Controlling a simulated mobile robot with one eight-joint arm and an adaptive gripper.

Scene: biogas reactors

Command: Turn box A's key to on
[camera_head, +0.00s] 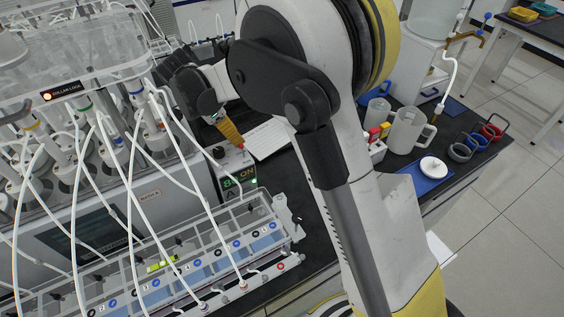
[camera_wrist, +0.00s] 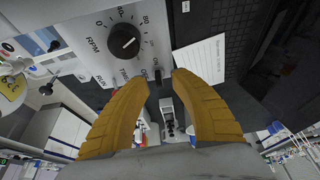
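A pale control box (camera_head: 229,167) stands beside the reactor rig in the head view, with a black dial and a lit green display that seems to include "ON". A small dark key-like part (camera_wrist: 158,75) sticks out near the panel's lower right edge. My gripper (camera_wrist: 160,80) has its yellow fingers apart, one tip on each side of this part, with gaps visible. In the head view my gripper (camera_head: 237,144) points down at the box; the key is hard to make out there.
A white sheet or keyboard (camera_head: 268,138) lies right of the box. Tubes and a clear-walled rack (camera_head: 200,250) stand in front.

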